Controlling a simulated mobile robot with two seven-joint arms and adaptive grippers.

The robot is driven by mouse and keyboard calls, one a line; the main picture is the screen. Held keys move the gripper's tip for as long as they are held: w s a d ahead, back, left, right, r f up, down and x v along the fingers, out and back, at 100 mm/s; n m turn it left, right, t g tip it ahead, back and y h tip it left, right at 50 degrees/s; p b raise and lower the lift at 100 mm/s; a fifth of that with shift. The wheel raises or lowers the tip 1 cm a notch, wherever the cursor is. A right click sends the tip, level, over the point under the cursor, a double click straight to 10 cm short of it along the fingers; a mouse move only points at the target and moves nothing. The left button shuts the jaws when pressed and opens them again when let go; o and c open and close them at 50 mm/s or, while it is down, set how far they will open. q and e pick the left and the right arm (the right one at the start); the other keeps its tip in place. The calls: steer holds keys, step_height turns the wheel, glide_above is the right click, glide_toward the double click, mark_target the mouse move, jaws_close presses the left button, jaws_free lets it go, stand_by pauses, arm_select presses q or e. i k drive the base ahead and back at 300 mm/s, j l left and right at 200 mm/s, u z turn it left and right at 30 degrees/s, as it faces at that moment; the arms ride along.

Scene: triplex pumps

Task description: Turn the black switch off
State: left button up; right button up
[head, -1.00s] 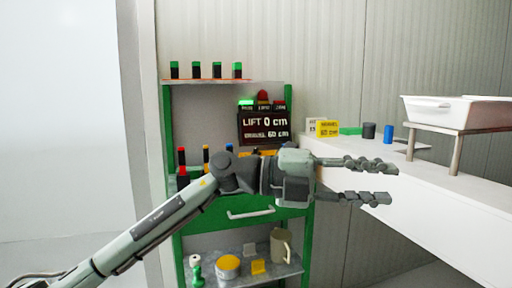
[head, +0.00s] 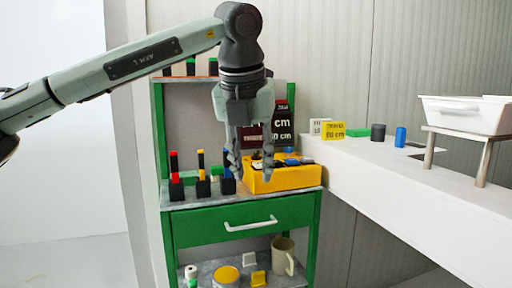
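A yellow box (head: 290,179) sits on the grey top of the green cart. Small dark and blue parts show on its upper face. I cannot tell for sure which of them is the black switch, since my gripper's fingers cover the left part. My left gripper (head: 252,178) points straight down in front of the box's left end. Its two fingers are apart with nothing seen between them. I cannot tell whether they touch the box. My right gripper is not in view.
Black holders with red, yellow and blue-topped pieces (head: 203,186) stand left of the box. A dark display (head: 284,132) is behind, partly covered. The green drawer (head: 190,228) is shut. A white counter (head: 360,168) with a tray (head: 465,115) extends right.

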mark_target(256, 157)
steer(key=i, duration=1.25)
